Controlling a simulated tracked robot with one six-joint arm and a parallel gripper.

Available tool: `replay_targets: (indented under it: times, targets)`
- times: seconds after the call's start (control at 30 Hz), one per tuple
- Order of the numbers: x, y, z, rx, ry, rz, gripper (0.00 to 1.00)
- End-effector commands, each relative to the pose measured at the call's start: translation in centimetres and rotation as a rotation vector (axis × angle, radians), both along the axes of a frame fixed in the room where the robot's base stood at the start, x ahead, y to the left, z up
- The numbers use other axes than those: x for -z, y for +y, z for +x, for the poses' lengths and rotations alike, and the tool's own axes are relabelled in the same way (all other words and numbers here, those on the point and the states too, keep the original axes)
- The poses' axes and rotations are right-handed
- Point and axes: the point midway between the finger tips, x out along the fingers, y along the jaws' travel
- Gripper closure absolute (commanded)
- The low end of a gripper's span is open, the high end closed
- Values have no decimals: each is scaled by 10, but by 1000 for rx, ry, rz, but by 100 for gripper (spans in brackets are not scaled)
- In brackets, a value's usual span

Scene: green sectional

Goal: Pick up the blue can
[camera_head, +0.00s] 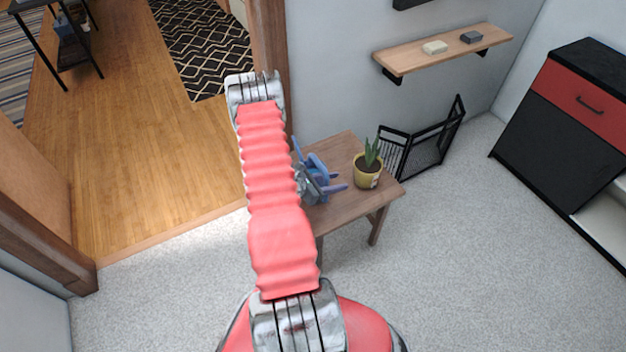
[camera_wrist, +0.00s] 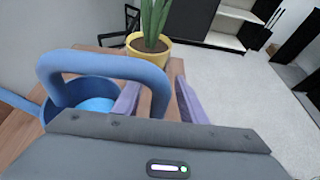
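The blue can (camera_wrist: 98,64) has a thick arched handle and an open round top, and stands on the small wooden table (camera_head: 332,153). In the wrist view it fills the left, its lower part hidden by my gripper body. My gripper (camera_wrist: 158,103) is open, with one purple finger on each side of the handle's right leg. I cannot tell whether either finger touches it. In the head view, my gripper (camera_head: 333,177) is low over the table, and the blue can (camera_head: 298,151) is partly hidden behind my arm.
A yellow pot with a green plant (camera_head: 368,170) stands on the table, just beyond my fingers. A black folding screen (camera_head: 428,152) stands behind the table. A wall shelf (camera_head: 440,50) holds two small blocks. A black and red cabinet (camera_head: 565,120) stands right. Carpet in front is clear.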

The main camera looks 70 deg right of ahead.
Motion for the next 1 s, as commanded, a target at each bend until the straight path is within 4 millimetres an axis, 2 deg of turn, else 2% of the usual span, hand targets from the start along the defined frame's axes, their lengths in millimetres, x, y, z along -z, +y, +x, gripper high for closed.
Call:
replay_targets:
  times: [0.13,0.67,1.0]
  targets:
    - [0,0,0,0,0,0,62]
    - [0,0,0,0,0,0,100]
    - [-1,-1,0,0,-1,-4,100]
